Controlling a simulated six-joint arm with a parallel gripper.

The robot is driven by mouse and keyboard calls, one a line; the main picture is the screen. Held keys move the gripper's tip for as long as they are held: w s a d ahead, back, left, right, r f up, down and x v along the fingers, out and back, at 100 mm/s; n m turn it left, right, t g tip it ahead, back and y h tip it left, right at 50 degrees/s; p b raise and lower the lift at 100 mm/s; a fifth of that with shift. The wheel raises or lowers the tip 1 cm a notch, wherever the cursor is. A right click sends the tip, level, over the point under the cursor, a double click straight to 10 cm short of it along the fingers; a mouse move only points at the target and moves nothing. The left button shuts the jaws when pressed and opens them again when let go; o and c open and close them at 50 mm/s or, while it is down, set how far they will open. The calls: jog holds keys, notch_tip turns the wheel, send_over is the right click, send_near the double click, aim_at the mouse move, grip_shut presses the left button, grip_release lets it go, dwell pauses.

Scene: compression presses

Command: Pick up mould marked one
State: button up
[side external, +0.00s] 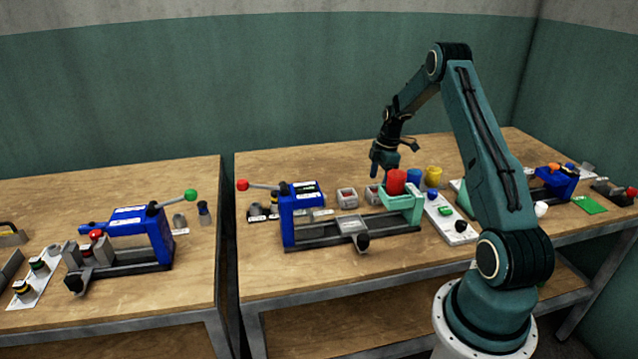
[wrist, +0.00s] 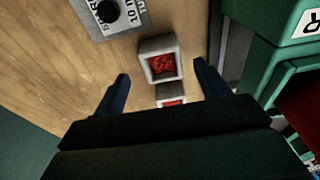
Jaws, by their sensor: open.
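Two small grey square moulds stand on the right-hand table behind the blue press: a left one (side external: 347,198) and a right one (side external: 374,195). In the wrist view a nearer-centre mould (wrist: 161,62) with red filling shows whole. A second red-filled mould (wrist: 172,99) is partly hidden by my gripper body. No number can be read on either mould. My gripper (side external: 383,172) points down above the right mould in the side view. Its fingers (wrist: 161,71) are apart with nothing between them held; the whole mould appears between the fingertips in the wrist view.
Red (side external: 396,181), blue (side external: 414,177) and yellow (side external: 433,176) cups stand just right. A blue press (side external: 300,205) with a red-knobbed lever stands in front left. A plate with a black dial (wrist: 107,12) lies near the moulds. Bare wood lies left of them.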

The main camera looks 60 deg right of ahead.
aim_at(376, 189)
jog(key=shift+w+a+f, duration=0.1)
jog(key=shift+a+f, duration=0.05)
jog(key=shift+f, duration=0.6)
jog(key=shift+w+a+f, duration=0.1)
jog(key=shift+a+f, duration=0.05)
jog(key=shift+f, duration=0.65)
jog(key=shift+w+a+f, duration=0.1)
jog(key=shift+a+f, duration=0.05)
jog(key=shift+f, duration=0.6)
jog(key=shift+c, duration=0.2)
jog(key=c, duration=1.2)
jog(key=shift+o, duration=0.2)
jog(key=shift+r, duration=0.1)
notch_tip(376, 189, up, 20)
